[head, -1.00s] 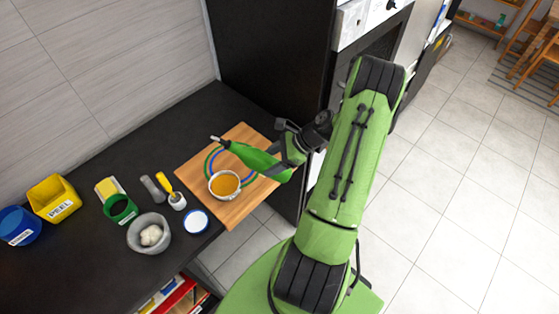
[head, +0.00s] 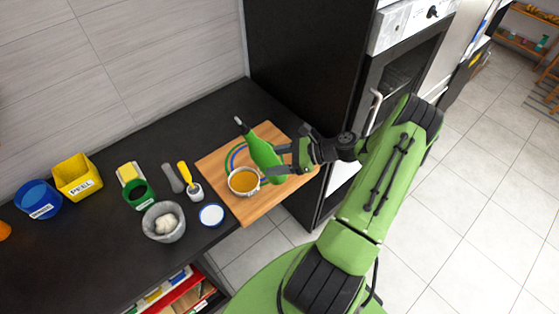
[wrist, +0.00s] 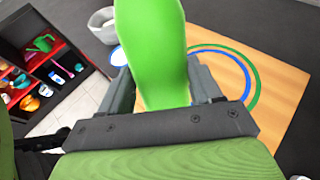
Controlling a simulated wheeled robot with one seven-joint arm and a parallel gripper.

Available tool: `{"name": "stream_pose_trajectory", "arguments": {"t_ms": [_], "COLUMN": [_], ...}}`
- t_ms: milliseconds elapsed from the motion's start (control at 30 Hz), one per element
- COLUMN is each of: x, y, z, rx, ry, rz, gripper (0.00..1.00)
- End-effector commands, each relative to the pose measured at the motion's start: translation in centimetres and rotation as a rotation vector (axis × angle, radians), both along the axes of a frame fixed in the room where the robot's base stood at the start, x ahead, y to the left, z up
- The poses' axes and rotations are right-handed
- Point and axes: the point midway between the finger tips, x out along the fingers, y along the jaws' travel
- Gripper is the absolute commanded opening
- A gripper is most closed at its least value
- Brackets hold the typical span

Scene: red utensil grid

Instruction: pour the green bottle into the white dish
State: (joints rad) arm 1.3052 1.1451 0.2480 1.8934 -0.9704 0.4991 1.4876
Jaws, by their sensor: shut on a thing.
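The green bottle (head: 264,150) has a thin dark-tipped spout and leans with the spout up and to the left. My gripper (head: 284,158) is shut on its body from the right; the bottle also fills the upper middle of the wrist view (wrist: 152,45) between the fingers (wrist: 160,88). A white bowl (head: 244,192) with amber contents stands on the wooden board, just below and left of the bottle in the head view. The bottle partly overlaps its edge. No stream shows. A small round white dish (head: 211,215) with a blue rim stands left of the board.
The wooden board (head: 288,196) has blue and green rings. A grey bowl (head: 153,229) with a pale lump, a green cup (head: 139,196), a yellow-handled tool (head: 185,174), a yellow bin (head: 77,178) and a blue bin (head: 38,199) stand leftward. A dark cabinet (head: 300,80) rises behind.

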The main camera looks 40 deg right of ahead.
Motion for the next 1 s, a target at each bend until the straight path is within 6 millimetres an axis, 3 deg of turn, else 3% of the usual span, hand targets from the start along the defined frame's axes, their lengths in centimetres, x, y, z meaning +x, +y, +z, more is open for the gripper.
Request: {"name": "stream_pose_trajectory", "arguments": {"t_ms": [433, 1000], "x": [3.9, 4.7], "y": [4.4, 5.2], "z": [-1.8, -1.3], "rx": [0.239, 0.285], "ry": [-0.212, -0.257], "rz": [0.003, 0.001], "gripper": [0.00, 0.00]}}
